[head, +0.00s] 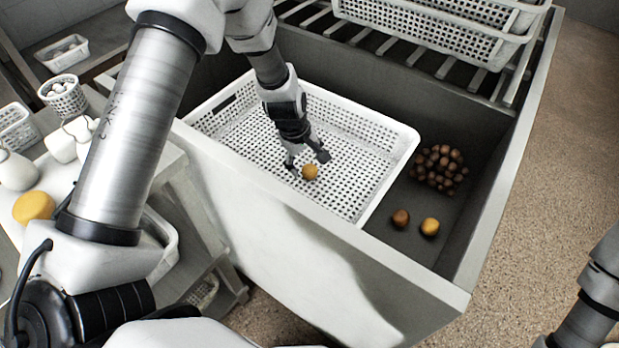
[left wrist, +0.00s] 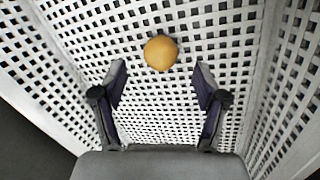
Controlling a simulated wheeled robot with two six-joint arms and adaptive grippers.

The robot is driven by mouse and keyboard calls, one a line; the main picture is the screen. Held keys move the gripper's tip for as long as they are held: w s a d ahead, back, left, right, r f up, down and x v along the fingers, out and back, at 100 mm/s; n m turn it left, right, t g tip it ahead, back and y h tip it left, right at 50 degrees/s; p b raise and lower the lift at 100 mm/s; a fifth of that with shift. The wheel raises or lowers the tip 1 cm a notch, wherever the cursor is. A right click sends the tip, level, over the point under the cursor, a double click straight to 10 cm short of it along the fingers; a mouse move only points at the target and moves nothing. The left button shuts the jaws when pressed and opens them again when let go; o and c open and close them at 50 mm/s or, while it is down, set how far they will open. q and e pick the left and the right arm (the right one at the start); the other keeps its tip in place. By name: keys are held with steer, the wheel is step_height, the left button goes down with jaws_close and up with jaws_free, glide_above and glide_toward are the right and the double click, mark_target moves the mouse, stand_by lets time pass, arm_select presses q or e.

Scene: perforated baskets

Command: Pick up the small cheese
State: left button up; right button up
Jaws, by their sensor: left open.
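A small round orange-yellow cheese (head: 310,172) lies on the floor of the white perforated basket (head: 392,178). In the left wrist view the cheese (left wrist: 160,53) sits centred, just beyond the fingertips. My left gripper (head: 307,155) reaches down into the basket, open and empty, with its fingers close to the cheese. In the left wrist view the two fingers of the gripper (left wrist: 159,88) are spread apart with only basket floor between them. In the head view, part of my right arm shows at the lower right edge; its gripper is out of view.
The basket stands in a grey trough (head: 478,210). Beside it lie a pile of brown balls (head: 438,170), a brown ball (head: 400,218) and a yellow ball (head: 430,227). More white baskets (head: 440,30) rest on slats behind. A larger yellow round (head: 34,207) sits on the left table.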

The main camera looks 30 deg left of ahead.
mark_target(308, 168)
arm_select(q)
steer(key=b+x, duration=0.2)
steer(key=x, duration=0.2)
steer(key=shift+f, duration=0.25)
steer(key=shift+r, duration=0.1)
steer(key=c, duration=1.1)
steer(key=shift+c, duration=0.2)
